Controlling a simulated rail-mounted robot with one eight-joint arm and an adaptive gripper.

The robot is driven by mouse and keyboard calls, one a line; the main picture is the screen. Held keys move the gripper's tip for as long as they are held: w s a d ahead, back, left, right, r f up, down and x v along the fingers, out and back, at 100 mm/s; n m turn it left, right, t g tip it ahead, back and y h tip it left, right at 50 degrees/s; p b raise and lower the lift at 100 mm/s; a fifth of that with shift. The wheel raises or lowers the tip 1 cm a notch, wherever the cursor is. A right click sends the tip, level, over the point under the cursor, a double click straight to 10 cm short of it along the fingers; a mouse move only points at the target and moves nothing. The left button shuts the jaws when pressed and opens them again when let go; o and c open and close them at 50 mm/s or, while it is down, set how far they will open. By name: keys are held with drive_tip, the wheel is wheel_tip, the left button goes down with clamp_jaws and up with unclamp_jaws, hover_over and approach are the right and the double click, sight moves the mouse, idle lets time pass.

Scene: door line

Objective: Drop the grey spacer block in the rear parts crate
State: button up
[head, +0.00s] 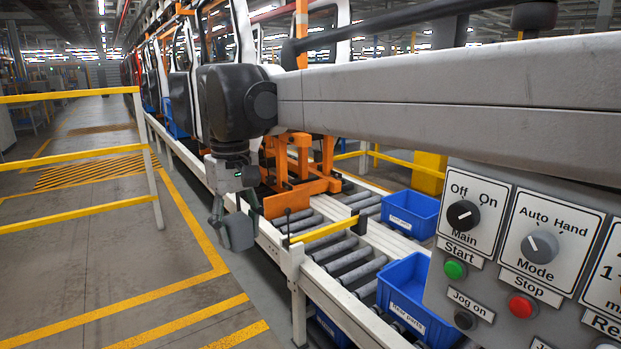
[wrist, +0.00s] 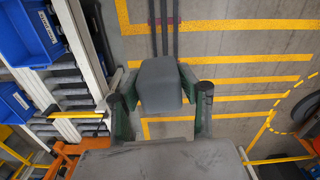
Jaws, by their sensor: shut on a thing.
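My gripper (head: 236,218) is shut on the grey spacer block (head: 240,232), which hangs between its fingertips. In the wrist view the block (wrist: 160,84) sits between the two green-grey fingers, over the floor. The gripper is left of the conveyor's rail in the head view, beyond its edge. The rear parts crate (head: 421,322) is the nearer blue crate on the rollers; its white label seems to read "Rear parts". It also shows at the upper left of the wrist view (wrist: 42,58). The inside I can see looks empty, and the control panel hides part of it.
A second blue crate (head: 409,228) stands farther along the rollers. A yellow bar (head: 325,232) and an orange fixture (head: 300,180) are on the conveyor beside my gripper. The control panel (head: 530,260) fills the lower right. Yellow railings (head: 80,153) border the walkway.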

drive_tip(key=a+f, duration=0.1)
drive_tip(key=s+a+f, duration=0.1)
drive_tip(key=shift+s+a+f, duration=0.15)
drive_tip(key=shift+a+f, duration=0.15)
drive_tip(key=shift+a, duration=0.1)
